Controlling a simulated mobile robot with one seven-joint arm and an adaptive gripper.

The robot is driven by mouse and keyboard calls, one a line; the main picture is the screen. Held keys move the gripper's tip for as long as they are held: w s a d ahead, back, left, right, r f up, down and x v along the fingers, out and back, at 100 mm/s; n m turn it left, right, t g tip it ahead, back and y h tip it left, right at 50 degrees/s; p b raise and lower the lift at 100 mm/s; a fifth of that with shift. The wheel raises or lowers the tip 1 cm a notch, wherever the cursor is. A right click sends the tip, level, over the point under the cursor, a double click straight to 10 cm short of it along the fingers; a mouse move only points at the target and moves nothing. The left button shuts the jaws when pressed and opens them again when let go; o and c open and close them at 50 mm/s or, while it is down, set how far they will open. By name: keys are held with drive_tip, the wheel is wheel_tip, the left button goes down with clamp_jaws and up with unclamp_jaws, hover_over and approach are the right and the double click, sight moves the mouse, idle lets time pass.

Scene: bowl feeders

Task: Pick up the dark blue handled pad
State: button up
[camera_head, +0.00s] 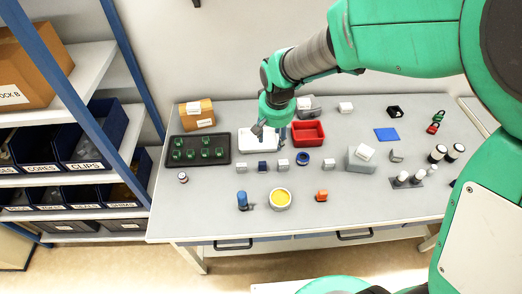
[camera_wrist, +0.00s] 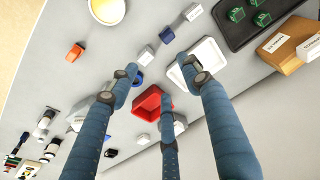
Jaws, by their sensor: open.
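A small dark blue piece (camera_head: 262,166) stands on the table between two pale blocks. It also shows in the wrist view (camera_wrist: 166,35) with a pale part on it; its handle is too small to make out. A brighter blue upright piece (camera_head: 242,200) stands nearer the front edge, left of the yellow-filled bowl; I cannot tell for sure which of the two is the handled pad. My gripper (camera_head: 268,136) is over the white tray, behind the dark blue piece and apart from it. In the wrist view its three fingers (camera_wrist: 162,88) are spread, with nothing between them.
Near my gripper are the white tray (camera_head: 246,147), the red bin (camera_head: 308,141) and a black tray (camera_head: 172,154) with green pieces. A blue ring (camera_head: 302,158) and pale blocks (camera_head: 283,163) stand close to the dark blue piece.

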hover_over(263, 163)
drive_tip(key=s, duration=0.1)
wheel_tip(263, 163, down, 7)
drive_tip(key=shift+s+a+f+g, duration=0.1)
drive_tip(key=shift+a+g, duration=0.05)
drive_tip(key=shift+g, duration=0.15)
drive_tip(key=shift+f, duration=0.1)
drive_tip(key=shift+w+f+b, duration=0.15)
drive_tip(key=shift+f+b, duration=0.15)
drive_tip(key=shift+f, duration=1.1)
drive_tip(key=shift+w+f+b, duration=0.2)
drive_tip(key=shift+f+b, duration=0.05)
drive_tip(key=shift+f, duration=1.1)
drive_tip(key=shift+w+f+b, duration=0.15)
drive_tip(key=shift+f+b, duration=0.15)
drive_tip(key=shift+f, duration=1.1)
drive_tip(key=shift+f, duration=0.1)
drive_tip(key=shift+w+f+b, duration=0.15)
drive_tip(key=shift+f+b, duration=0.25)
drive_tip(key=shift+f, duration=0.85)
drive_tip(key=shift+w+f+b, duration=0.1)
drive_tip(key=shift+f+b, duration=0.25)
drive_tip(key=shift+f, duration=0.9)
clamp_jaws()
